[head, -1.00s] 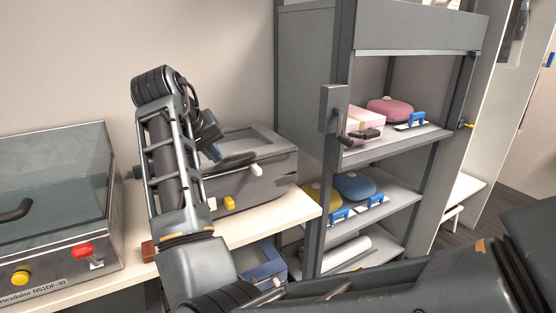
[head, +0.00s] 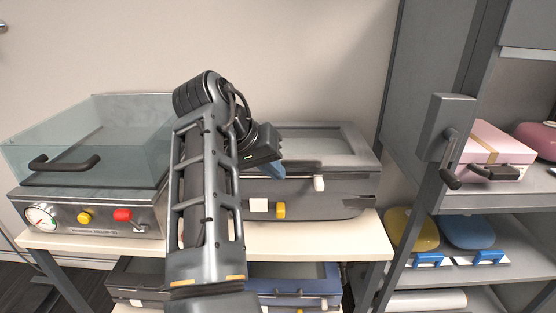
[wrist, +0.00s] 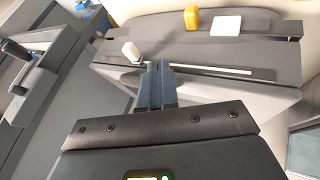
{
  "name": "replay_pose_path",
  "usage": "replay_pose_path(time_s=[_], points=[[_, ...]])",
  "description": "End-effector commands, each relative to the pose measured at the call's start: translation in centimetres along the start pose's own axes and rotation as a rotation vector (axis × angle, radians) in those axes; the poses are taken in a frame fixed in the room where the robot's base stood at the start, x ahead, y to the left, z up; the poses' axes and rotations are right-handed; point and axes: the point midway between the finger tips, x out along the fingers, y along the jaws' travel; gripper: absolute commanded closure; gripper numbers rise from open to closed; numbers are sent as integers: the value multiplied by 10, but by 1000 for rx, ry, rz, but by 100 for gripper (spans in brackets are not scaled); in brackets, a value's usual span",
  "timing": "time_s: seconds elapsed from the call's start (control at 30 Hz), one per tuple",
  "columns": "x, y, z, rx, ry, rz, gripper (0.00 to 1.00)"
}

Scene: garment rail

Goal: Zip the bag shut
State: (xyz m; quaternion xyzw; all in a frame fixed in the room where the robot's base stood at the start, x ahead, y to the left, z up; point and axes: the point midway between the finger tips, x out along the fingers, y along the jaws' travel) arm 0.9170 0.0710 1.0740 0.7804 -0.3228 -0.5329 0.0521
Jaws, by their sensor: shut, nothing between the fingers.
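The likely bag is a dark grey, boxy case (head: 345,160) on the cream bench, with a lighter recessed panel on top. Its front carries a white tab (head: 258,205), a yellow tab (head: 280,210) and a small white pull (head: 319,183) near the right. The case also shows in the wrist view (wrist: 215,50), with the white pull (wrist: 131,51) at the left of a dark strip along it. I cannot tell how far the zip is closed. My gripper (head: 274,171) is shut and empty by the case's upper left part; its blue fingers (wrist: 157,85) appear near the strip.
A glass-lidded machine (head: 90,200) with a gauge and knobs stands left on the bench (head: 310,240). More cases (head: 295,282) lie on the shelf below. A grey rack (head: 425,120) at right holds a pink box (head: 490,145) and yellow and blue bags. A lever handle juts from the rack's post.

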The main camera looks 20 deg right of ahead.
Motion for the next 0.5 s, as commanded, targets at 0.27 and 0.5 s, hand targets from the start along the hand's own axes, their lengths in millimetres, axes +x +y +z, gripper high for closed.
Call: replay_pose_path(time_s=[0.27,0.5], points=[[55,1,0,-3,-3,1,100],[70,28,0,0,-1,-1,100]])
